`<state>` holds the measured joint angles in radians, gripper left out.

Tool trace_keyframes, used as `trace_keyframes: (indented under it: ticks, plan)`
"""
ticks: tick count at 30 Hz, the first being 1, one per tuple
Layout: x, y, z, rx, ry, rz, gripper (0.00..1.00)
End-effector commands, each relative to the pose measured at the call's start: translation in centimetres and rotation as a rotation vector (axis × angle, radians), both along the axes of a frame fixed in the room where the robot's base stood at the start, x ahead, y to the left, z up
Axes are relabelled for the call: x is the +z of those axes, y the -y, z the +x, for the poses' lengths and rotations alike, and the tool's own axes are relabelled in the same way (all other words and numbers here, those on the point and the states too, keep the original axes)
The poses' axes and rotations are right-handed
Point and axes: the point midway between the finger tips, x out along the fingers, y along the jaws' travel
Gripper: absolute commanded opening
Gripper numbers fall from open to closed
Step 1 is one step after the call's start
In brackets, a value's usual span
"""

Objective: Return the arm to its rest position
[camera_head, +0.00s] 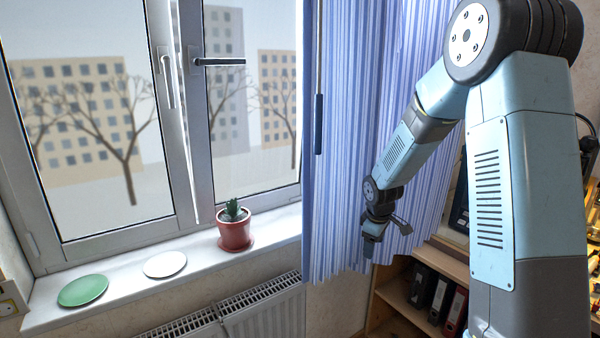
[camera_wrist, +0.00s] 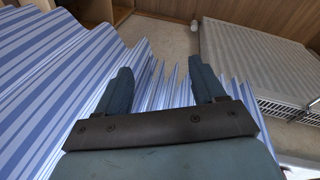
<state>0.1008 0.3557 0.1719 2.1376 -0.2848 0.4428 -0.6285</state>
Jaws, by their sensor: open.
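My light-blue arm stands at the right of the head view, and its forearm reaches down and left in front of the striped curtain. My gripper (camera_head: 372,243) hangs at the end of it, close to the lower part of the curtain. In the wrist view my gripper (camera_wrist: 158,88) shows two dark fingers held apart with nothing between them. Blue and white curtain folds (camera_wrist: 60,85) show behind and left of the fingers. I cannot tell whether the gripper touches the curtain.
The windowsill (camera_head: 200,265) carries a green disc (camera_head: 83,290), a white disc (camera_head: 165,264) and a potted cactus (camera_head: 235,230). A radiator (camera_head: 265,312) is below it. A shelf with several binders (camera_head: 438,295) stands right of the curtain (camera_head: 340,120).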

Motion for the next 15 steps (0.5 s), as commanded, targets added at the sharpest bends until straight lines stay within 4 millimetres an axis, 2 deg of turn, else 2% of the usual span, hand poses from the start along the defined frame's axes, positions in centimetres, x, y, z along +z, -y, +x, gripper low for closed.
trace_keyframes:
  ticks: [1, 6, 15]
  plan:
    - [1.7, 0.2, -0.7, -0.027, 0.015, -0.001, 0.69]
    - [6.4, 0.5, -3.3, -0.126, 0.049, 0.006, 0.69]
    - [13.5, 1.2, -8.9, -0.306, 0.112, 0.041, 0.69]
